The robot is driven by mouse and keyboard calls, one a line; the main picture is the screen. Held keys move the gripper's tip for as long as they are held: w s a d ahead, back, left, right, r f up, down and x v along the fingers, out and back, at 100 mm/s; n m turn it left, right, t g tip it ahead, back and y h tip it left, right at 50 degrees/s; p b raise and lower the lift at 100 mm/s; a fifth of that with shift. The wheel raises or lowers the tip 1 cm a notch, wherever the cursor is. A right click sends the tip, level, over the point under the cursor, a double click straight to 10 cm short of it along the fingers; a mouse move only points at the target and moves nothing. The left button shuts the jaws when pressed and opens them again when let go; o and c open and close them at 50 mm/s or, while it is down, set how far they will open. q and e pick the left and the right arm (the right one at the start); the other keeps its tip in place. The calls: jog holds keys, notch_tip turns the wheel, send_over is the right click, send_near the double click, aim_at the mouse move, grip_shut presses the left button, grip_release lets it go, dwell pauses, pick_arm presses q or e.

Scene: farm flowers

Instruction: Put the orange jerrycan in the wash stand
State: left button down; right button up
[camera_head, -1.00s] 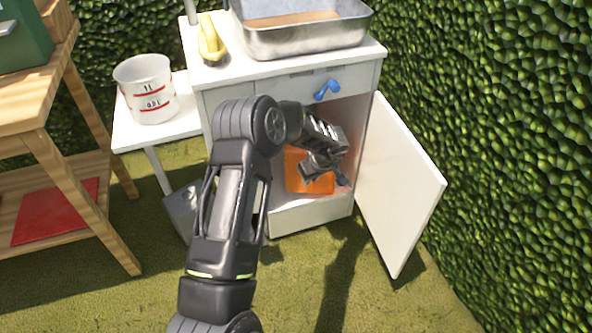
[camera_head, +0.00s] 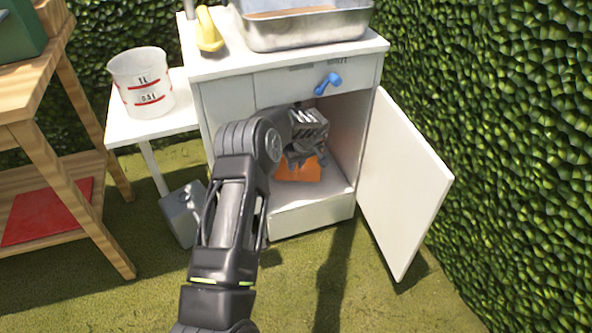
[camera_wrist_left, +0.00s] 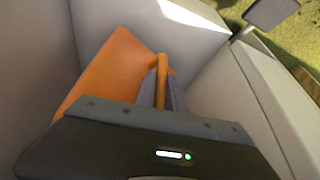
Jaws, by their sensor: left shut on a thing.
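The orange jerrycan (camera_head: 297,172) is inside the open lower cupboard of the white wash stand (camera_head: 312,217). In the left wrist view the jerrycan (camera_wrist_left: 108,72) shows beside pale inner walls, with its handle between my fingers. My left gripper (camera_head: 303,157) reaches into the cupboard and is shut on the jerrycan; it also shows in the left wrist view (camera_wrist_left: 161,88). The gripper and arm hide much of the jerrycan, and I cannot tell whether it touches the cupboard floor. My right gripper is out of view.
The cupboard door (camera_head: 402,190) stands open to the right, near the hedge (camera_head: 500,130). A measuring bucket (camera_head: 143,84) stands on a white side table (camera_head: 152,130) at left. A grey metal can (camera_head: 180,215) is on the grass. A wooden shelf (camera_head: 80,205) stands far left.

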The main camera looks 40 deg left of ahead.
pick_arm(q)
jog(key=shift+w+f, duration=0.1)
jog(key=shift+f, duration=0.5)
jog(key=shift+r, duration=0.1)
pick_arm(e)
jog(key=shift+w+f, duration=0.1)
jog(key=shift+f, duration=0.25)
pick_arm(q)
jog(key=c, duration=1.4)
grip_release()
jog(key=p+v, duration=0.5)
jog(key=v, duration=0.7)
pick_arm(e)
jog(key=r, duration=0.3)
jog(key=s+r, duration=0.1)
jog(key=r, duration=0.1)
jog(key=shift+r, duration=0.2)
